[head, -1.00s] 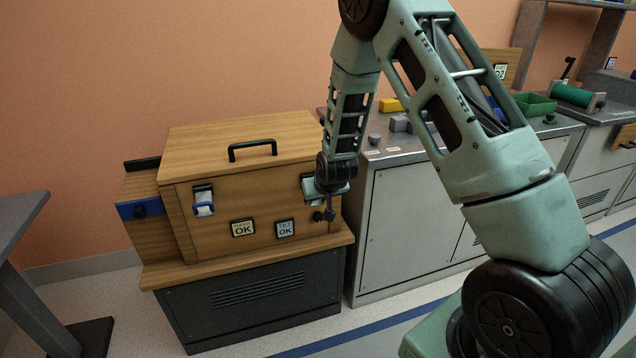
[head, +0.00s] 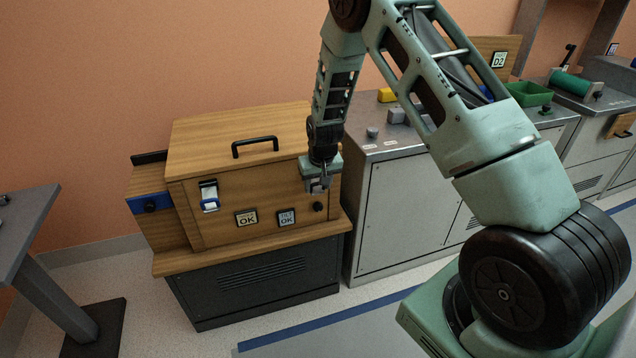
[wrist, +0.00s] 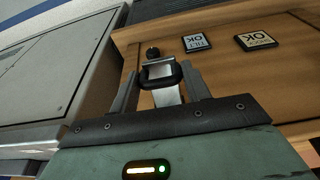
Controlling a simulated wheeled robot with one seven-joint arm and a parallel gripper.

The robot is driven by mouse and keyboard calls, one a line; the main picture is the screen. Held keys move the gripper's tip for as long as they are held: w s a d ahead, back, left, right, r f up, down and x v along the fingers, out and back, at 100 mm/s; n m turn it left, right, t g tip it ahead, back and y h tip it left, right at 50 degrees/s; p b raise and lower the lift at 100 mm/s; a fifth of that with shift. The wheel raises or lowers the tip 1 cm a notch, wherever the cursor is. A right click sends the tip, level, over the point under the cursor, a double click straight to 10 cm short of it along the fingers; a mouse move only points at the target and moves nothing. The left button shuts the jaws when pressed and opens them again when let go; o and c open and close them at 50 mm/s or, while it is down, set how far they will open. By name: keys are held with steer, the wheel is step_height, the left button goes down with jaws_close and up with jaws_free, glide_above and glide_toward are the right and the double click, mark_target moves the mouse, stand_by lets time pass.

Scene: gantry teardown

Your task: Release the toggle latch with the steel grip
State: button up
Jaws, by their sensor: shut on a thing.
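The toggle latch with the steel grip (wrist: 158,70) is on the front of the wooden box (head: 250,215), near its right end. In the wrist view it shows as a pale metal piece with a black loop around it. My gripper (wrist: 160,78) is shut on this latch, one grey finger on each side. In the head view my gripper (head: 318,186) covers most of the latch.
A black handle (head: 255,146) is on the box lid. A black knob (head: 318,206) sits just below my gripper. Two OK plates, one cream (head: 246,218) and one blue (head: 286,217), are on the front. A grey cabinet (head: 410,210) stands close on the right.

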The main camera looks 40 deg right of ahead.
steer(key=o, duration=1.2)
steer(key=shift+o, duration=0.2)
steer(key=shift+r, duration=0.1)
steer(key=v, duration=1.7)
steer(key=shift+s, duration=0.1)
